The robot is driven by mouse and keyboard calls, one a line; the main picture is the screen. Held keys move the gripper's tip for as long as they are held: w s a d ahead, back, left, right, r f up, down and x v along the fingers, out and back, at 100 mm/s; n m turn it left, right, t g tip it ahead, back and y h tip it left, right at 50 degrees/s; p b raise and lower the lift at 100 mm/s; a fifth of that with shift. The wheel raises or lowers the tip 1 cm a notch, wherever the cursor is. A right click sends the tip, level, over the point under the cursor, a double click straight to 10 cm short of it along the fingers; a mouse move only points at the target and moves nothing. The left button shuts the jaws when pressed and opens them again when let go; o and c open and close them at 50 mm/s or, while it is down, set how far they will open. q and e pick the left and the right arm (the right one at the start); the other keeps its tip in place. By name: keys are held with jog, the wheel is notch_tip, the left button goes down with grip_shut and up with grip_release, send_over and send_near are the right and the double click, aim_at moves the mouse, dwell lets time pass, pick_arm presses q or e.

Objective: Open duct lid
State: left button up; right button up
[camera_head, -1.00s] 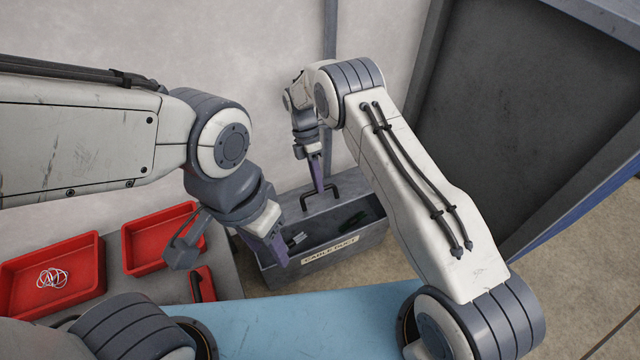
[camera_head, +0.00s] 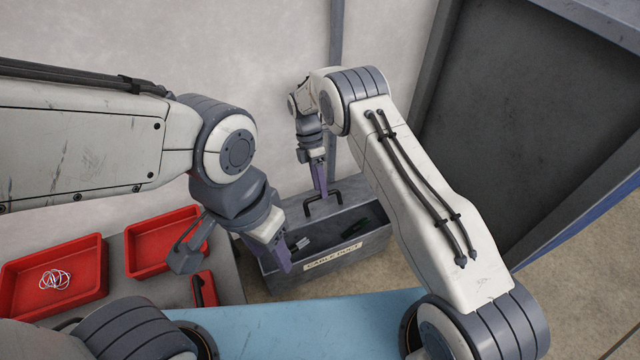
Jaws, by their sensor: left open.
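The grey cable duct (camera_head: 375,245) stands on the floor beyond the blue surface, with a "CABLE DUCT" label on its front. Its top is open over much of its length, and the dark inside shows. A black bar handle (camera_head: 338,193) stands at its back edge, by a narrow strip of grey lid (camera_head: 310,218). My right gripper (camera_head: 322,194) points down with its purple fingers at this handle; its finger gap is too small to see. My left gripper (camera_head: 285,265) is open at the duct's front left, its fingers in front of the opening.
Grey and green-black items lie inside the duct. Two red trays (camera_head: 85,285) stand on a grey table at left, one with pale looped cord (camera_head: 54,278). A red-and-black object (camera_head: 205,289) lies nearby. A blue surface (camera_head: 290,320) is in front; a dark panel (camera_head: 520,120) stands at right.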

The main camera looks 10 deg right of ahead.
jog(key=s+d+r+p, duration=0.6)
jog(key=d+r, duration=0.3)
jog(key=r, duration=0.2)
jog(key=shift+s+d+p, duration=0.3)
jog(key=shift+s+p, duration=0.1)
jog(key=shift+p, duration=0.3)
